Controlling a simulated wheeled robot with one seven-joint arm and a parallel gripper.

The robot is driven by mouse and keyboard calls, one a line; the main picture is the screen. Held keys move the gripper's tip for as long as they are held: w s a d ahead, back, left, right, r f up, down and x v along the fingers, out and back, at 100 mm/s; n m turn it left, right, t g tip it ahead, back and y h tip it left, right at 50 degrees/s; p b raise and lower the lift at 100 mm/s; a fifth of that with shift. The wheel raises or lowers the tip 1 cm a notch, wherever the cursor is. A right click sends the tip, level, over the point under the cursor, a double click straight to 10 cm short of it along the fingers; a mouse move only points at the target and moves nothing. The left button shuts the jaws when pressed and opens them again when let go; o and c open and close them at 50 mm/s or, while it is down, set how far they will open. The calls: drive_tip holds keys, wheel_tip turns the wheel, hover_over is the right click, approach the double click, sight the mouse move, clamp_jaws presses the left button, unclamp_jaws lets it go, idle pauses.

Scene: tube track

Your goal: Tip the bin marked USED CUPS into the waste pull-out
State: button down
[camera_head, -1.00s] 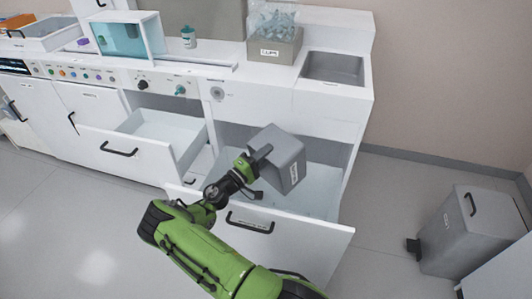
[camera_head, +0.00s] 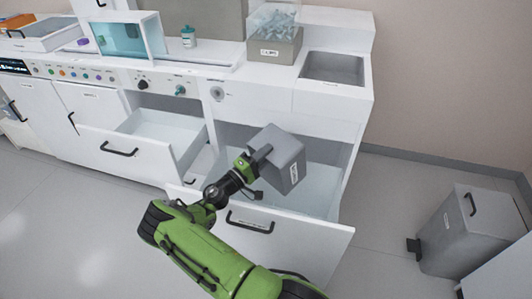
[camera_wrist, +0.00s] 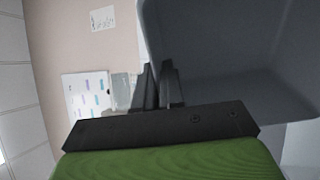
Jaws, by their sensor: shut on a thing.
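A grey bin (camera_head: 287,160) with a small white label hangs tilted in the head view, over the open pull-out (camera_head: 322,180) at the right of the counter. The label's writing is too small to read. My gripper (camera_head: 262,158) is shut on the bin's rim at its left side. In the wrist view the fingers of my gripper (camera_wrist: 157,88) pinch the wall of the bin (camera_wrist: 225,60), whose grey inside fills the right. No contents show in it. Part of the pull-out's inside is hidden behind the bin and my arm.
A second drawer (camera_head: 155,132) stands open to the left. A box marked CUPS (camera_head: 272,50) with a clear top sits on the counter beside a sink (camera_head: 333,67). A grey pedal bin (camera_head: 468,235) stands on the floor at the right, with clear floor left of it.

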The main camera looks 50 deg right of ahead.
sight(278, 140)
drive_tip(key=shift+s+f, duration=0.2)
drive_tip(key=shift+f, duration=0.85)
drive_tip(key=shift+w+r+n+p, duration=0.15)
drive_tip(key=shift+w+r+p, duration=0.05)
drive_tip(key=shift+r+p, duration=0.35)
drive_tip(key=shift+w+r+n+p, duration=0.15)
drive_tip(key=shift+r+p, duration=0.3)
drive_tip(key=shift+r, duration=0.2)
drive_tip(key=shift+r+p, duration=0.45)
drive_tip(key=shift+r, duration=0.45)
drive_tip(key=shift+d+r, duration=0.1)
drive_tip(key=shift+d+r+y+p, duration=0.1)
drive_tip(key=shift+y+p, duration=0.2)
drive_tip(key=shift+p, duration=0.25)
drive_tip(key=d+y+p, duration=0.2)
drive_tip(key=y+p, duration=0.1)
drive_tip(key=p, duration=0.2)
drive_tip(key=shift+s+d, duration=0.1)
drive_tip(key=shift+d+f+y+p, duration=0.2)
drive_tip(key=shift+y+p, duration=0.2)
